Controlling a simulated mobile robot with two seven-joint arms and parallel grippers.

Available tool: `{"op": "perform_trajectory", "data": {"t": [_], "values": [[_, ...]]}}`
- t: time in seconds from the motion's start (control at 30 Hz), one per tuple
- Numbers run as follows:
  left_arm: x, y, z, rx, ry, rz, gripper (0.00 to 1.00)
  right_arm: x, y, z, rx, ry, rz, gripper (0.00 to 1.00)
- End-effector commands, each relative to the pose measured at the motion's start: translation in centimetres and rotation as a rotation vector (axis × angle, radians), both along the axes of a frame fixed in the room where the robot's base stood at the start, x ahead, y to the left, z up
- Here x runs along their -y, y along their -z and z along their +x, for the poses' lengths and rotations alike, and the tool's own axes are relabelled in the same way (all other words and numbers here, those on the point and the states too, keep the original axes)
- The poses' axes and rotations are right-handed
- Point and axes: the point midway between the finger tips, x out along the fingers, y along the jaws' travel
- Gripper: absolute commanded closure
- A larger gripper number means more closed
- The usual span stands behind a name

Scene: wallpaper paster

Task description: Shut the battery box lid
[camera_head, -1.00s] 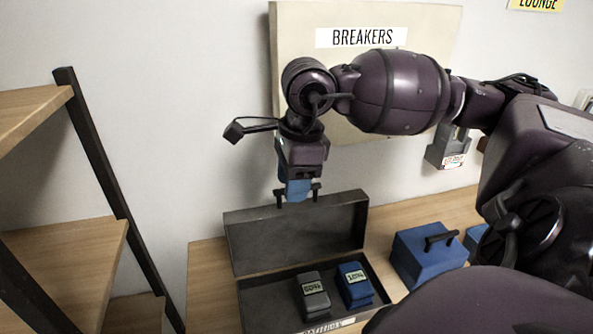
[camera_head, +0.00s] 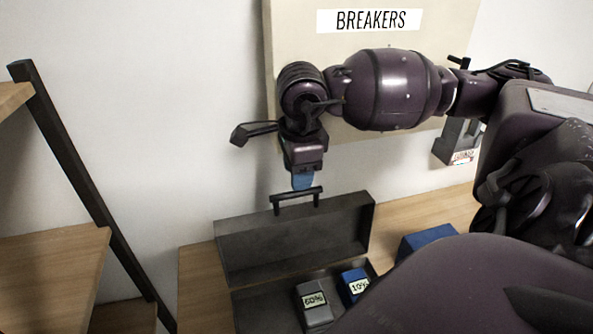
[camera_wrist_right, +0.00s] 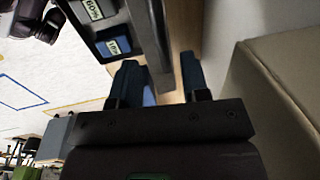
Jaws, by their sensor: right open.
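The battery box (camera_head: 270,308) stands on the wooden table with its dark grey lid (camera_head: 295,240) raised at the back. A black handle (camera_head: 297,194) is on the lid's top edge. A grey battery (camera_head: 315,314) and a blue battery (camera_head: 350,290) sit inside. My right gripper (camera_head: 303,181) points down just behind the handle, at the lid's top. In the right wrist view my right gripper (camera_wrist_right: 163,80) has its blue fingers apart, with the lid's dark edge (camera_wrist_right: 148,35) appearing between them. I cannot tell whether they touch it. My left gripper is not in view.
A board labelled BREAKERS (camera_head: 372,20) is on the wall behind my right arm. A blue case (camera_head: 425,240) is partly hidden right of the box. A wooden shelf (camera_head: 55,265) with a dark post stands at left.

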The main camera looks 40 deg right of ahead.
Motion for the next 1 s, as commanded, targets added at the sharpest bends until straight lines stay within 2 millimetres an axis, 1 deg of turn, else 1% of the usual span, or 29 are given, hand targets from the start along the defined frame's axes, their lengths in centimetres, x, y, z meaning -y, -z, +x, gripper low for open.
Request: {"op": "perform_trajectory", "data": {"t": [0.03, 0.1, 0.3, 0.47, 0.73, 1.0], "values": [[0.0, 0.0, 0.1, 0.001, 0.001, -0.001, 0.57, 0.0, 1.0, 0.1, -0.004, 0.001, 0.001, 0.58], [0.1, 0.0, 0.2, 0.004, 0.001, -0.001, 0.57, 0.1, 2.0, 0.2, -0.003, 0.002, 0.001, 0.58], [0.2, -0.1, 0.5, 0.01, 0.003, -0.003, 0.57, 0.3, 4.1, 0.4, -0.002, 0.0, 0.0, 0.58], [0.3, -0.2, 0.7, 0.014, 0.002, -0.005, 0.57, 0.3, 4.7, 0.5, 0.0, 0.0, 0.0, 0.58], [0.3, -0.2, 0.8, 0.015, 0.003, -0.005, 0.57, 0.3, 4.8, 0.5, 0.0, 0.0, 0.0, 0.58], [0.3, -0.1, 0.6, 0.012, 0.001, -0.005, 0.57, 0.3, 4.7, 0.5, 0.0, 0.0, 0.0, 0.99]]}}
